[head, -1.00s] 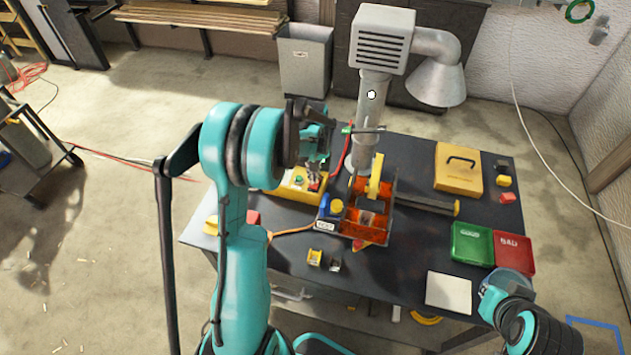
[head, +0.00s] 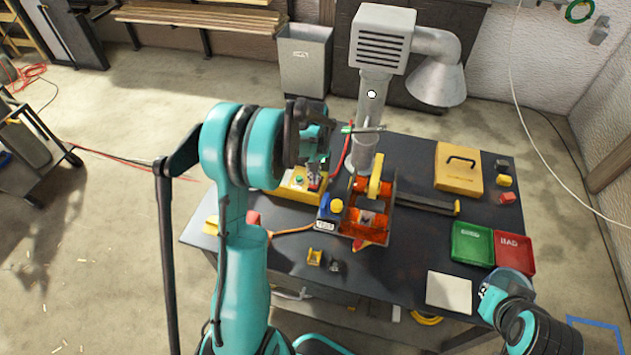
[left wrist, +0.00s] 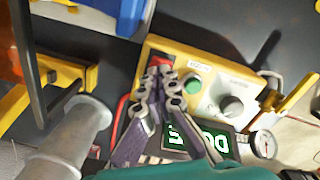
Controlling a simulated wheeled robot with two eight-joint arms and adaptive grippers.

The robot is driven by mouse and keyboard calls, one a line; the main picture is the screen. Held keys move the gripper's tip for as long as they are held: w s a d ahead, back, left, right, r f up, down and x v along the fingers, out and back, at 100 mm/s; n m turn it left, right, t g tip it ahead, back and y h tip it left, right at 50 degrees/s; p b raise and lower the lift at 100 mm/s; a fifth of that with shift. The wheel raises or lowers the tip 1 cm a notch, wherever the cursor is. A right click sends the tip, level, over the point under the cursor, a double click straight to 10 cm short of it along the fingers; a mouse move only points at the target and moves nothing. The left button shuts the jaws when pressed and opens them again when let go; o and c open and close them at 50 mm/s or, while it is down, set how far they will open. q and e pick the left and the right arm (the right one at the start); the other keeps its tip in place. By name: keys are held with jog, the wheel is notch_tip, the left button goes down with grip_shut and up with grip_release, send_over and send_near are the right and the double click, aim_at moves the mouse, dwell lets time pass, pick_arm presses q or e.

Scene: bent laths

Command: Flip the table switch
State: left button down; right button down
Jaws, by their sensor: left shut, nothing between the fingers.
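A yellow control box (head: 283,193) stands on the dark table, left of the middle. In the left wrist view its sloped face (left wrist: 213,68) carries a red switch (left wrist: 155,62), a green button (left wrist: 193,85) and a grey knob (left wrist: 232,106). My left gripper (left wrist: 163,75) is shut and empty. Its fingertips are at the red switch and partly cover it. I cannot tell whether they touch it or how the switch is set. In the head view my left gripper (head: 316,178) is over the box's right end. Only my right arm shows at the lower right; its fingers are not visible.
An orange machine (head: 385,190) stands close right of the box, with a grey exhaust pipe (head: 366,115) behind it. A yellow case (head: 458,170), a green tray (head: 472,243) and a red tray (head: 514,253) are farther right. A gauge (left wrist: 263,143) sits beside the box.

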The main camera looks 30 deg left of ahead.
pick_arm(q)
jog(key=shift+f+b, duration=0.8)
jog(key=shift+f, duration=0.2)
jog(key=shift+r, duration=0.1)
dwell(0.3)
jog(key=shift+r+p, duration=2.2)
jog(key=shift+r, duration=1.25)
